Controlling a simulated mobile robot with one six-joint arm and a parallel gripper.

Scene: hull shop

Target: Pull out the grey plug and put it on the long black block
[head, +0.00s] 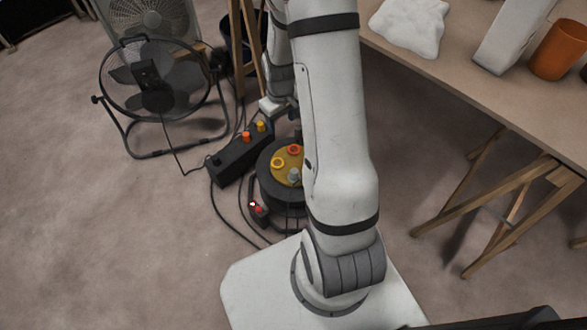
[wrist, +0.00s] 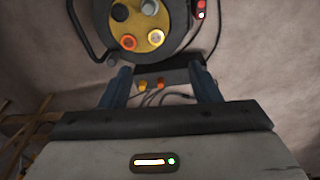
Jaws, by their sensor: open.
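The grey plug (head: 294,175) sits on the yellow face of a round black cable reel (head: 268,190), partly beside my arm in the head view. In the wrist view the light grey plug (wrist: 150,7) is at the top edge. The long black block (head: 232,162) lies on the floor beside the reel, with an orange and a yellow plug at its far end. It also shows in the wrist view (wrist: 180,75), between and beyond my fingers. My gripper (wrist: 162,88) is open and empty; the head view mostly hides it behind my arm.
A black fan (head: 155,85) stands left, a wooden table (head: 480,85) right. Floor at left is clear.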

